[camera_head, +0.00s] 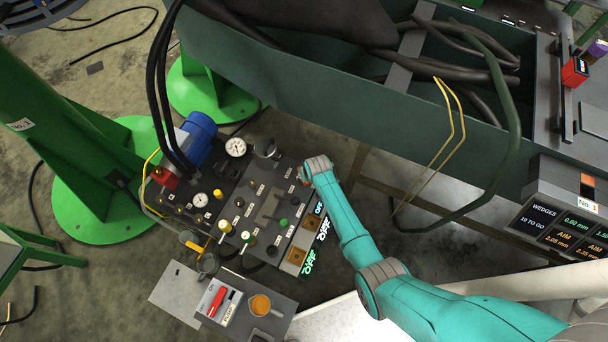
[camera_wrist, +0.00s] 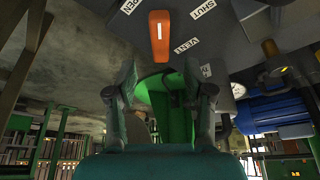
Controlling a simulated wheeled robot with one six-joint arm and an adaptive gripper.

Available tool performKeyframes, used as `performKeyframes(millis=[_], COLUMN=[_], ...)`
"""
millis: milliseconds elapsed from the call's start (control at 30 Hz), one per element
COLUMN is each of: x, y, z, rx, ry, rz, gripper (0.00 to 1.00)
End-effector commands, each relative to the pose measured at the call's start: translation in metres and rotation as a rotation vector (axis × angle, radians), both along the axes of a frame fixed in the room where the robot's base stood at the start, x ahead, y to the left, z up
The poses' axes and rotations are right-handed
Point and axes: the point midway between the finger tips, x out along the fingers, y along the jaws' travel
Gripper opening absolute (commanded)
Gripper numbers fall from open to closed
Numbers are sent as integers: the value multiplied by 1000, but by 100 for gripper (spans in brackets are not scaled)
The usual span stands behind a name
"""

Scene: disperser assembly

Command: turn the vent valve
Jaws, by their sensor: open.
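The vent valve shows in the wrist view as an orange handle (camera_wrist: 159,36) with a white line, on a grey panel. The labels OPEN, SHUT and VENT (camera_wrist: 186,47) surround it. The handle lies roughly up and down in that picture, between OPEN and SHUT. My gripper (camera_wrist: 160,76) is open and empty, its two fingers apart, with the handle's near end just beyond the gap. I cannot tell whether they touch. In the head view my wrist is over the right edge of the control panel (camera_head: 262,190); I cannot make out the handle there.
The panel carries gauges (camera_head: 236,147), several knobs, a blue motor (camera_head: 196,135) and black hoses. A large green trough (camera_head: 270,75) stands behind. Green posts stand at left.

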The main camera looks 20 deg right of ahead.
Motion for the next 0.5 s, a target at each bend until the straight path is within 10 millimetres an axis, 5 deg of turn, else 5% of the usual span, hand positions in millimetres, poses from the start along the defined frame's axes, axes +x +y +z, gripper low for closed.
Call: performKeyframes(millis=[500], x=[22], y=[1], z=[-50], rx=[0], ry=[0], rz=[-1], gripper=[52])
